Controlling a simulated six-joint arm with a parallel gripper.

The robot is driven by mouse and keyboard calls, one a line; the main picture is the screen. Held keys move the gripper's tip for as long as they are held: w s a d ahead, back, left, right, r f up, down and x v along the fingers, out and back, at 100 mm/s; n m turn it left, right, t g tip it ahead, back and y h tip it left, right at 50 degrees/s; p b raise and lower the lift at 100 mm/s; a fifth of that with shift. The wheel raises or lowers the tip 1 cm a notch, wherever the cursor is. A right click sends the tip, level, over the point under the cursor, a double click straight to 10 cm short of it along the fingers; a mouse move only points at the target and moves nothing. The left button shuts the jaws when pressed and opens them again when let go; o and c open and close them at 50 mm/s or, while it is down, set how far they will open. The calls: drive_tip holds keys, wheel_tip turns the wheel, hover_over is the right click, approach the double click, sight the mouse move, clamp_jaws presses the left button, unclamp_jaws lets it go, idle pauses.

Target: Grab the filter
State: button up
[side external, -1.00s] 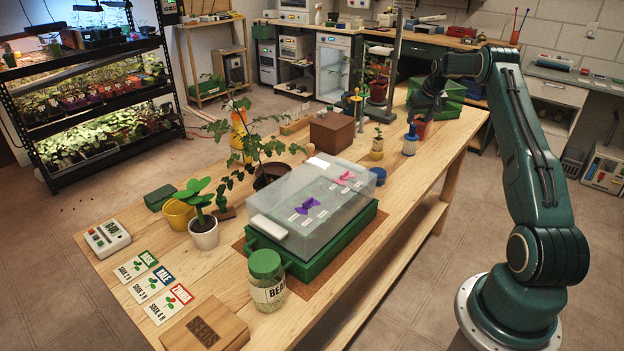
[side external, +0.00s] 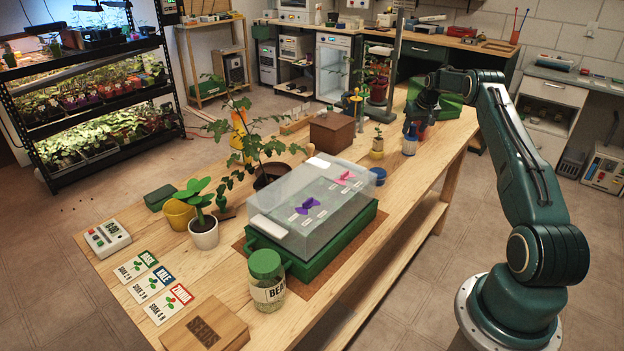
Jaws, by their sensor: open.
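My gripper (side external: 413,131) is open at the far right part of the wooden table. Its dark fingers are at the top of a small blue and white object (side external: 409,148) that stands upright. The fingers overlap its upper part in the picture, and I cannot tell whether they touch it. I cannot tell for sure which thing is the filter; no label for it can be read. A red pot (side external: 423,131) stands just behind my gripper and is partly hidden by it.
A seedling pot (side external: 377,150) and a round blue piece (side external: 377,176) stand left of my gripper. A clear-lidded green tray (side external: 330,250) fills the middle of the table (side external: 420,200). A green crate (side external: 449,106) lies behind. The table's right edge is mostly clear.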

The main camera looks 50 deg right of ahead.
drive_tip(key=shift+w+d+f, duration=0.15)
drive_tip(key=shift+f, duration=0.45)
clamp_jaws()
